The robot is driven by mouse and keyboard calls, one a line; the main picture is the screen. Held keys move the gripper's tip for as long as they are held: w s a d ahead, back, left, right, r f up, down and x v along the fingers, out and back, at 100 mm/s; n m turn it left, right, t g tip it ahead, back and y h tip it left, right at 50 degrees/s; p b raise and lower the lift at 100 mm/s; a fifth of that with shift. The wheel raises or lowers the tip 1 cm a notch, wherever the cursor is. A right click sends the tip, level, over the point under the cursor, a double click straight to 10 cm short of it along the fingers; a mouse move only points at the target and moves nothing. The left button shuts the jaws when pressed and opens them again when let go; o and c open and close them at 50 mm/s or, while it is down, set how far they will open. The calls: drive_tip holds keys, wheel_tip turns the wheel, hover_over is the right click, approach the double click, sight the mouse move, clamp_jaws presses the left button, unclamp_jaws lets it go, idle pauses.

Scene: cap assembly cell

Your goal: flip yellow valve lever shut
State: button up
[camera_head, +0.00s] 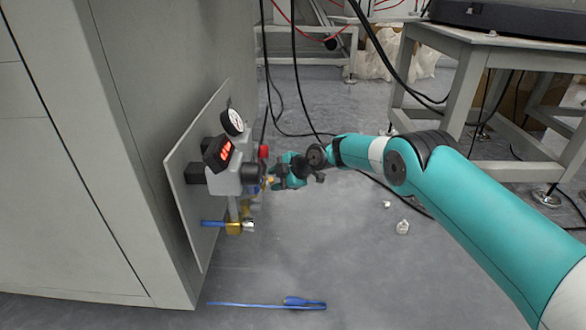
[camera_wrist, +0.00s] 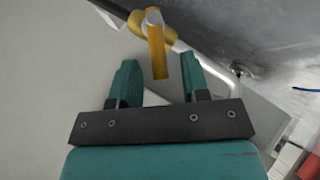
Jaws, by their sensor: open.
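The yellow valve lever (camera_wrist: 158,58) shows in the wrist view, running from a rounded silver-tipped pivot on a brass-coloured valve body (camera_wrist: 170,32) down between my fingertips. My gripper (camera_wrist: 160,66) is open, with one teal finger on each side of the lever and a visible gap to each. In the head view my gripper (camera_head: 270,174) is at the right side of the panel-mounted valve assembly (camera_head: 228,178). The lever is too small and partly hidden there to make out clearly.
The assembly carries a round gauge (camera_head: 232,122), a red digital display (camera_head: 219,152) and a blue tube (camera_head: 212,223) on a grey panel (camera_head: 190,215). A large cabinet (camera_head: 85,170) stands left.

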drive_tip(key=p+v, duration=1.1)
drive_tip(key=v, duration=0.6)
drive_tip(key=shift+a, duration=0.1)
